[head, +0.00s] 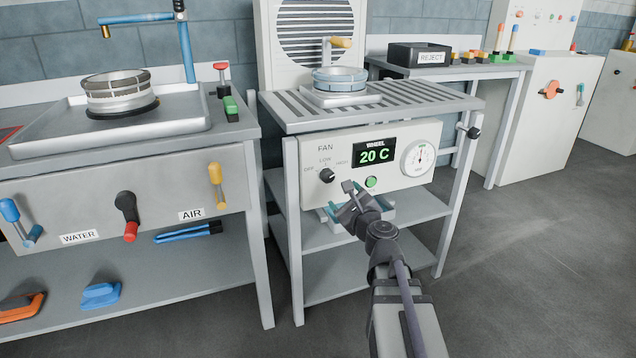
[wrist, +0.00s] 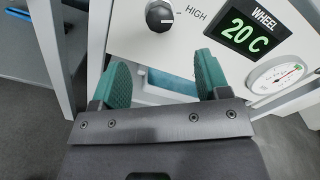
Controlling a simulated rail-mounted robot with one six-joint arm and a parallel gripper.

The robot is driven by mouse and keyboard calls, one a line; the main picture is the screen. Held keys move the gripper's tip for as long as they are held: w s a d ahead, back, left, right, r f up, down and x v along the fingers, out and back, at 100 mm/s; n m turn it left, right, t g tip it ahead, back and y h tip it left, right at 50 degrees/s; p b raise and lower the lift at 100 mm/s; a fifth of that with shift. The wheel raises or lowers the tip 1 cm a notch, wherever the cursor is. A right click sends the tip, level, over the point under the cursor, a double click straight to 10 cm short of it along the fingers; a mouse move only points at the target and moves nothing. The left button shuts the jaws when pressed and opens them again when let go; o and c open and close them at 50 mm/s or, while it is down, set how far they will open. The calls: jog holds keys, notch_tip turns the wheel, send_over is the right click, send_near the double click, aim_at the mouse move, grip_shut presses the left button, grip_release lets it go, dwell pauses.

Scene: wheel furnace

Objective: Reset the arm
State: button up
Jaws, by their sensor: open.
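My gripper (head: 343,200) is in front of the fan panel of the slatted cooling stand, just below its knob and green button. In the wrist view my gripper (wrist: 161,82) shows two green-padded fingers spread apart with nothing between them. The fan panel (head: 318,146) carries a black knob (head: 327,175), a green button (head: 371,182), a display (head: 375,155) reading WHEEL 20 C and a round gauge (head: 418,158). I cannot tell whether a fingertip touches the panel.
A blue-grey wheel (head: 340,78) sits on the slatted top. Left is the wash bench with a second wheel (head: 115,88), a blue tap (head: 186,45) and levers. A black REJECT bin (head: 420,54) stands on the back table. The floor (head: 520,260) at right is clear.

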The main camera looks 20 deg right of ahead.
jog(key=s+a+f+n+g+y, duration=0.35)
jog(key=a+f+n, duration=0.2)
jog(key=n, duration=0.35)
jog(key=s+a+f+n+g+y, duration=0.2)
jog(key=a+f+n+g+y, duration=0.25)
jog(key=n, duration=0.45)
jog(key=s+a+f+n+g+h+p, duration=0.3)
jog(key=s+a+f+n+g+h, duration=0.1)
jog(key=s+a+n+g+h, duration=0.65)
notch_tip(320, 180, up, 38)
jog(key=s+d+y+p, duration=0.1)
jog(key=d+y+p, duration=0.1)
jog(key=p, duration=3.5)
jog(key=shift+d+f+y+p, duration=0.2)
jog(key=shift+d+y+p, duration=0.05)
jog(key=shift+y+p, duration=0.2)
